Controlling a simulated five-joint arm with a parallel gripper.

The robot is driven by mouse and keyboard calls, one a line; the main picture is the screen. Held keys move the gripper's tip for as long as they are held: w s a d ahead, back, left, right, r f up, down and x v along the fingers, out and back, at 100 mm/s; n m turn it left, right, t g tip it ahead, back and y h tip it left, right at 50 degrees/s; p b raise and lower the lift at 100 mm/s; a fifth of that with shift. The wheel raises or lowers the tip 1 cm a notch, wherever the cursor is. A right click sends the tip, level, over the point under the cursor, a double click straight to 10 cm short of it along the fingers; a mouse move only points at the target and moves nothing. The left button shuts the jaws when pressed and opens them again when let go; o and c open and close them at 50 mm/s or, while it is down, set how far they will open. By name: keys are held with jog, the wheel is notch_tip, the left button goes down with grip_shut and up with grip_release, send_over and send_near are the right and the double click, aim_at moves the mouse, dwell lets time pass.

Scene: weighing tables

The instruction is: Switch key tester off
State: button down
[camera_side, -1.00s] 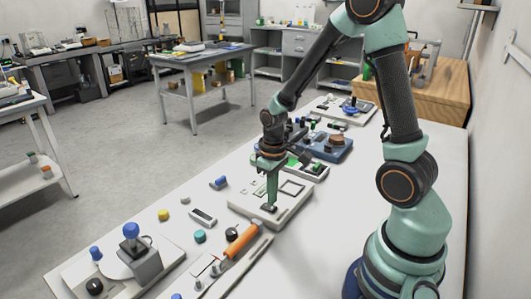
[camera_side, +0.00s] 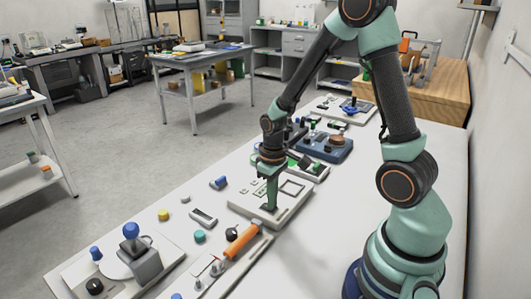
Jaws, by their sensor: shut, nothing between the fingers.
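The key tester appears to be the white panel (camera_side: 291,208) on the white table, with outlined squares on its top and a small black switch (camera_side: 266,208) near its front corner. My gripper (camera_side: 270,205) points straight down over this panel. Its fingers are shut and empty, with the tips at or just above the black switch. I cannot tell whether they touch it. The fingertips partly cover the switch, so its position is unclear.
In front lies a board with an orange handle (camera_side: 243,240). A blue-knobbed lever (camera_side: 131,230) stands at the front left. A blue device (camera_side: 328,146) stands behind the panel. Small loose parts lie to the left, including a teal knob (camera_side: 199,236). Bare table lies to the panel's right.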

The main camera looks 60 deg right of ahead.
jog(key=shift+f, duration=0.2)
jog(key=shift+r, duration=3.5)
jog(key=s+a+r+t, duration=0.2)
jog(key=a+r, duration=0.1)
jog(key=r, duration=0.4)
jog(key=s+a+r+t, duration=0.2)
jog(key=a+r+t, duration=0.1)
jog(key=r, duration=0.4)
jog(key=shift+a+t, duration=0.3)
jog(key=shift+a, duration=0.45)
jog(key=shift+s+r, duration=0.1)
